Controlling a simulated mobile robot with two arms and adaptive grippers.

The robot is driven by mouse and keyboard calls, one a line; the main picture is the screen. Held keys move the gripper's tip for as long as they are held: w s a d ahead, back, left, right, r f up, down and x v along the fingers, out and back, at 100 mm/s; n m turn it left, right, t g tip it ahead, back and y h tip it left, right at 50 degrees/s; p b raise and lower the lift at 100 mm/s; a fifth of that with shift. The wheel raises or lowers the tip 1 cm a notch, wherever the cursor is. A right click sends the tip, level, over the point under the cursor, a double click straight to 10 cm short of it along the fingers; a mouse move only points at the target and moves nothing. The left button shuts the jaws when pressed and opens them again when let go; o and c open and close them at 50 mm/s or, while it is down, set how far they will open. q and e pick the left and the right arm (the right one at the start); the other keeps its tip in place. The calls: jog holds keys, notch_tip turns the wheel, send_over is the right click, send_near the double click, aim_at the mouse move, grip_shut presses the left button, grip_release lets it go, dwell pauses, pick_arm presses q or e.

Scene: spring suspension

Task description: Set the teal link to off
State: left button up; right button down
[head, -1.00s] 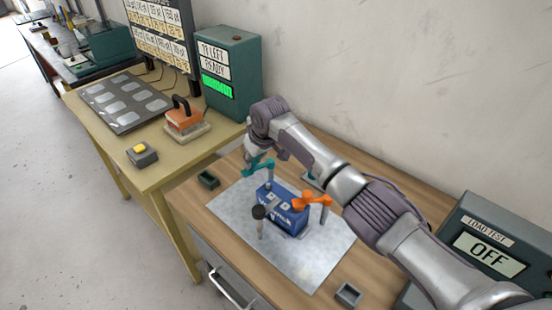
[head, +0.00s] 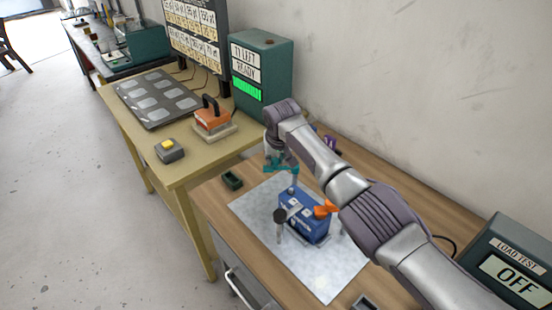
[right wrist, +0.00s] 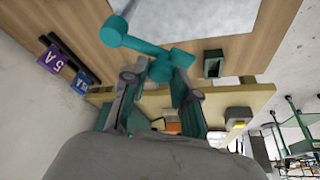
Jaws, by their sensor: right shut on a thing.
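The teal link (head: 285,168) is a short bar at the top of a thin upright post, behind the blue block (head: 300,222) on the grey plate. My right gripper (head: 280,158) is shut on the teal link, seen from behind its own wrist. In the right wrist view the teal link (right wrist: 145,50) has rounded ends, and my right gripper's fingers (right wrist: 165,78) close around its near end. The orange link (head: 324,208) beside the block is partly hidden by my right arm. My left gripper is not in view.
A black-topped post (head: 280,215) stands in front of the block. A small green tray (head: 232,180) lies left of the grey plate (head: 290,265). A LOAD TEST box (head: 515,270) reads OFF at the right. My right arm crosses above the bench.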

jog(key=c, duration=0.9)
grip_release()
jog(key=v, duration=1.2)
